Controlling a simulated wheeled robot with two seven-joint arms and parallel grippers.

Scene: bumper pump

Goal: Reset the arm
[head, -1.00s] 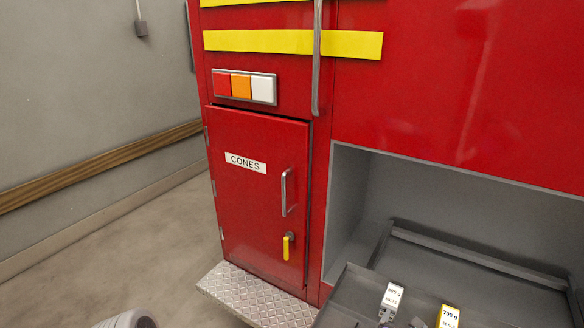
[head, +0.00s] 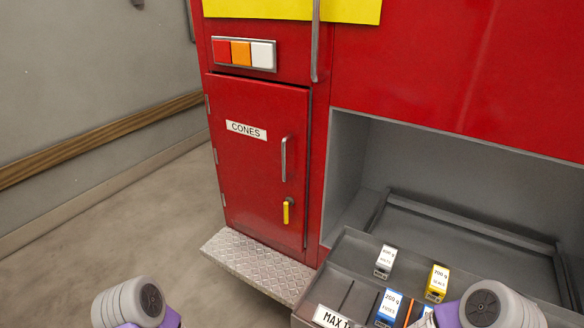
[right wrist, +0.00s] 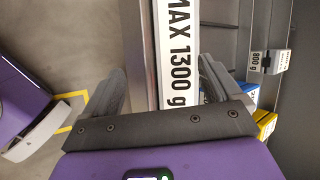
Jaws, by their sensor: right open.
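My right gripper (right wrist: 160,85) is open in the right wrist view. Its two fingers are spread on either side of the tray's front edge, which bears a white "MAX 1300 g" label (right wrist: 178,55). I cannot tell whether the fingers touch it. In the head view, parts of both my arms show at the bottom edge, left and right.
The grey tray (head: 345,262) sticks out of the red truck's bay and holds a white box (head: 386,260), a yellow box (head: 437,283) and a blue box (head: 390,307). The CONES door (head: 255,190) is shut above a metal step (head: 255,268). Floor at left is clear.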

